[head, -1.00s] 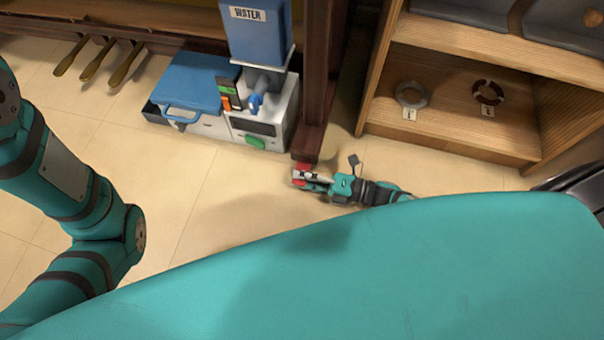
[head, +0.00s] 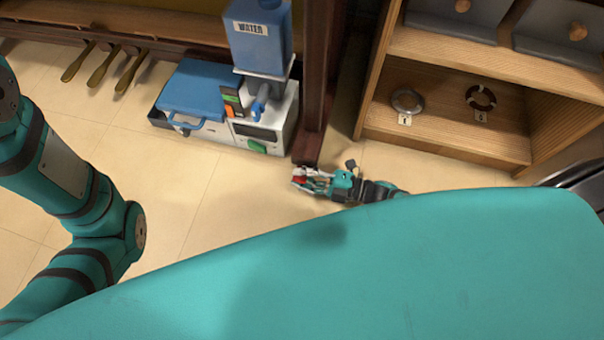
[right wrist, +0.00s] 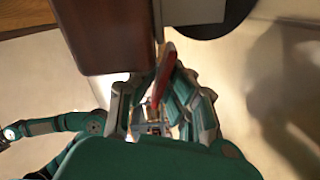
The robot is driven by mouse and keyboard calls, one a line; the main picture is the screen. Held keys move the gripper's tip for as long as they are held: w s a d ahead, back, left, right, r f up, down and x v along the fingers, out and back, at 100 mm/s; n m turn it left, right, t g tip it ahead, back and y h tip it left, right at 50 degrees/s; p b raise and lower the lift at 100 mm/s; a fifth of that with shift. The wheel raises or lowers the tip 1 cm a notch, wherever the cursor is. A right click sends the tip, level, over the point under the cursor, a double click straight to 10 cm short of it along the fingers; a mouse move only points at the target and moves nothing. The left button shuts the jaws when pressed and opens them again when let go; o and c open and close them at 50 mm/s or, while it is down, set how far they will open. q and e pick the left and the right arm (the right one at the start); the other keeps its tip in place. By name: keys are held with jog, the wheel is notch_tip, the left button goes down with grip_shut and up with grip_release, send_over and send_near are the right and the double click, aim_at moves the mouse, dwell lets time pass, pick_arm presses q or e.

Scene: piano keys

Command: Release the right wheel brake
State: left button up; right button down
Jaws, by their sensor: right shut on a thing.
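The right wheel brake is a red lever (head: 298,181) at the foot of a dark wooden piano leg (head: 314,110). In the right wrist view, the red lever (right wrist: 165,72) stands beside the leg's block (right wrist: 105,35), near a black wheel (right wrist: 208,14) and a metal bracket (right wrist: 192,10). My right gripper (head: 306,178) is low by the floor at the leg's foot. In its wrist view, the right gripper (right wrist: 160,95) has its fingers on either side of the lever, shut on it. My left arm shows at the left of the head view; its gripper is out of frame.
A blue water container (head: 259,38) and a white machine (head: 268,122) stand left of the leg, with a blue case (head: 197,90) beside them. A wooden shelf (head: 445,148) stands to the right. Brass pedals (head: 103,66) are at upper left. The floor (head: 190,185) between is clear.

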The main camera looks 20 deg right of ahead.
dwell(0.4)
jog(key=c, duration=1.4)
grip_release()
jog(key=shift+c, duration=0.2)
jog(key=v, duration=1.2)
